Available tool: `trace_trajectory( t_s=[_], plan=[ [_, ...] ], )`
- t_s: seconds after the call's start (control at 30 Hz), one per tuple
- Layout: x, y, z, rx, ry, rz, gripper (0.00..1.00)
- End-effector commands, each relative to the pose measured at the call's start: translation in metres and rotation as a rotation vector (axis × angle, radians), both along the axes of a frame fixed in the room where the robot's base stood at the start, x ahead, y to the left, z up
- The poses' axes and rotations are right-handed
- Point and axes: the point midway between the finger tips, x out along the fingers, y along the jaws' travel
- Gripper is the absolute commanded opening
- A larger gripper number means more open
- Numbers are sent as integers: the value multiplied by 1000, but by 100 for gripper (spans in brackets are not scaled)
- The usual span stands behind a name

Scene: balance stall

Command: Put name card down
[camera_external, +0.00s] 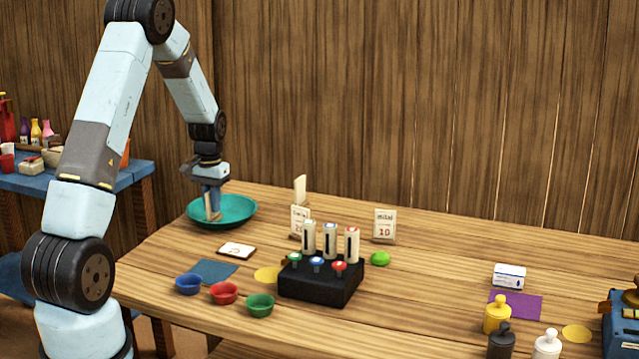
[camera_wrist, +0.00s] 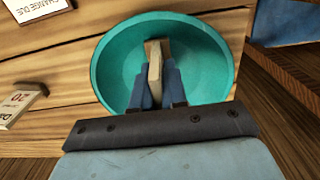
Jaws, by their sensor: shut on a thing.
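My gripper (camera_external: 211,199) is over the teal dish (camera_external: 245,213) at the left back of the table, pointing down. Its fingers are shut on a pale wooden name card (camera_external: 212,207). In the wrist view the card (camera_wrist: 155,66) is seen nearly edge-on between the blue fingers (camera_wrist: 155,84), with the dish (camera_wrist: 107,62) around and beneath it. The card's face is hidden, and I cannot tell whether its lower edge touches the dish.
Two standing cards (camera_external: 300,221) (camera_external: 384,226) and a pale upright piece (camera_external: 299,189) stand right of the dish. A flat card (camera_external: 236,250) lies in front. A black block with tubes (camera_external: 318,287) and small bowls (camera_external: 224,292) are nearer. The table's back right is clear.

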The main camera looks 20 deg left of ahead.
Motion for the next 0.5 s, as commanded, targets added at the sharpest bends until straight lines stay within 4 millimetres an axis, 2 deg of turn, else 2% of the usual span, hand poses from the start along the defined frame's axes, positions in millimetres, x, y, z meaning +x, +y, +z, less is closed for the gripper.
trace_trajectory(
  t_s=[0.43,0.47,0.5],
  plan=[
    [0,0,-5,0,0,0,0],
    [0,0,-4,0,-1,0,15],
    [0,0,-4,0,-1,0,19]
  ],
)
